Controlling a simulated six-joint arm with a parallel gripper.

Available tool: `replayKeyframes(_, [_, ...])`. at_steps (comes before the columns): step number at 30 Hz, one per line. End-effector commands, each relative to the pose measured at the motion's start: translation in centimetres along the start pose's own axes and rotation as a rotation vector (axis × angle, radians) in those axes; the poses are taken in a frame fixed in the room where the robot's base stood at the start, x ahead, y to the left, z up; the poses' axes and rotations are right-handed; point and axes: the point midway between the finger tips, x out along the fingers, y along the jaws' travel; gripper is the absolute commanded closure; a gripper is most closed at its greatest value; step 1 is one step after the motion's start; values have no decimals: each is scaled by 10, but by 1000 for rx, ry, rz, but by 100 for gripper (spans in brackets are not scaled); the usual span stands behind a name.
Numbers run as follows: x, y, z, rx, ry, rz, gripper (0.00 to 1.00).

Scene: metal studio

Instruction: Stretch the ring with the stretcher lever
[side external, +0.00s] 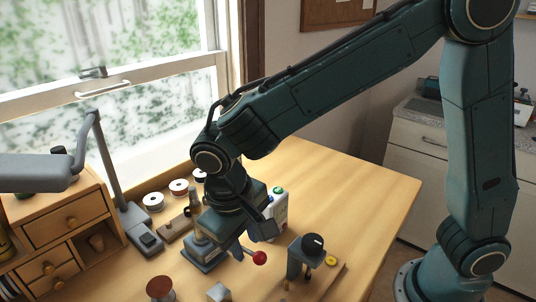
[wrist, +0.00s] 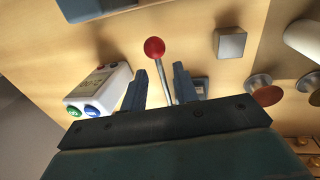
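The stretcher lever is a thin metal rod with a red ball knob (side external: 259,258); the knob also shows in the wrist view (wrist: 154,47). The stretcher's grey-blue base (side external: 200,254) stands on the bench, partly hidden behind my gripper (wrist: 160,72). My gripper points down over the lever. In the wrist view its two fingers are apart, with the lever rod between them and visible gaps on both sides. The red knob lies beyond the fingertips in that view. I cannot make out the ring in either view.
A white box with green and blue buttons (wrist: 98,90) stands close beside the left finger in the wrist view. A metal block (side external: 219,292), a brown-topped round stand (side external: 160,288) and a black-knobbed device (side external: 306,255) are nearby. A desk lamp (side external: 98,170) stands left; the bench's far right is clear.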

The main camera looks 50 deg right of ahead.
Motion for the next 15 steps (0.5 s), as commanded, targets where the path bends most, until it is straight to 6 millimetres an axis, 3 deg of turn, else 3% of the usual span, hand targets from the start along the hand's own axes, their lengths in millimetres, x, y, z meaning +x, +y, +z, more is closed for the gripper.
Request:
replayKeyframes(6, [18,0,0,1,0,1,70])
replayKeyframes(15, [23,0,0,0,0,0,70])
